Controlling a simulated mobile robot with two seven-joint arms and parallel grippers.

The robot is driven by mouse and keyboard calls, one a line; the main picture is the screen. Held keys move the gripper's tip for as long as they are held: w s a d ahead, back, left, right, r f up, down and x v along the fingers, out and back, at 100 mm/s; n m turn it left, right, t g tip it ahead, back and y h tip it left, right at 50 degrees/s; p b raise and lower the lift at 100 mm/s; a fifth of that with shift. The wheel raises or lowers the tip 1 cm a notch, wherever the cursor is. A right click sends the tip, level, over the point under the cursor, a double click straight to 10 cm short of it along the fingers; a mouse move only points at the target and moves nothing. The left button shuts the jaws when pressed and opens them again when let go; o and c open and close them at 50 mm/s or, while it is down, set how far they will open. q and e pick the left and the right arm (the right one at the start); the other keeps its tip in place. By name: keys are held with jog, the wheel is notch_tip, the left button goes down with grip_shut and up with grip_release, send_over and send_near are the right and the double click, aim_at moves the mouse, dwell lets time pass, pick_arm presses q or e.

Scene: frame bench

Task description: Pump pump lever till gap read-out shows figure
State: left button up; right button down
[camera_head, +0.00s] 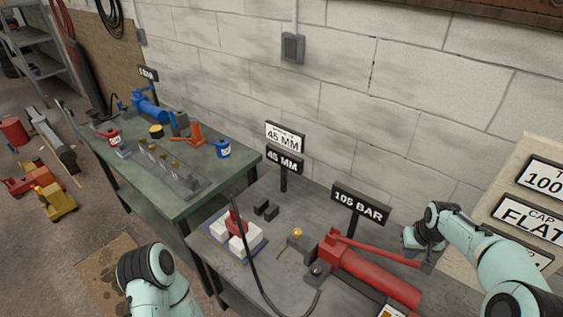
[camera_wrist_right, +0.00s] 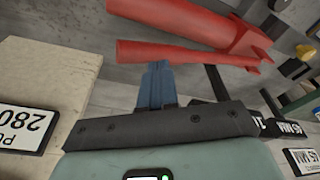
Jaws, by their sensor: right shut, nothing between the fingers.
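The red pump (camera_head: 375,278) lies on the grey bench, with its thin red pump lever (camera_head: 375,251) sloping along above the body. The lever also shows in the wrist view (camera_wrist_right: 185,55). My right gripper (camera_head: 427,266) is at the lever's free end; in the wrist view its fingers (camera_wrist_right: 157,68) are together, their tips close to the lever. I cannot tell whether they touch. A black plate (camera_head: 283,160) reads 45 MM, and a white plate (camera_head: 285,137) above it also reads 45 MM. A black plate (camera_head: 361,206) reads 105 BAR. My left gripper is out of view.
A black hose (camera_head: 251,262) runs from the red and white spreader block (camera_head: 237,233) toward the pump. A pale board (camera_head: 515,200) with lettered plates stands at the right. A green table (camera_head: 190,205) with tools is at the left. The block wall closes the back.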

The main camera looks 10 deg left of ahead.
jog(key=shift+f, duration=0.1)
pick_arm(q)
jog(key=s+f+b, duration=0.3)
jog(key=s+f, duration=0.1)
pick_arm(e)
notch_tip(320, 180, down, 8)
jog(key=shift+s+f, duration=0.1)
jog(key=r+p, duration=0.1)
jog(key=r, duration=0.1)
jog(key=r+p, duration=0.1)
jog(key=r, duration=0.2)
jog(key=r+p, duration=0.1)
jog(key=r, duration=0.1)
jog(key=shift+w+r, duration=0.25)
jog(key=shift+r, duration=0.5)
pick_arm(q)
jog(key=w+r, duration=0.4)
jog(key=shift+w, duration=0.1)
pick_arm(e)
jog(key=shift+s+f, duration=0.1)
jog(key=shift+s, duration=0.1)
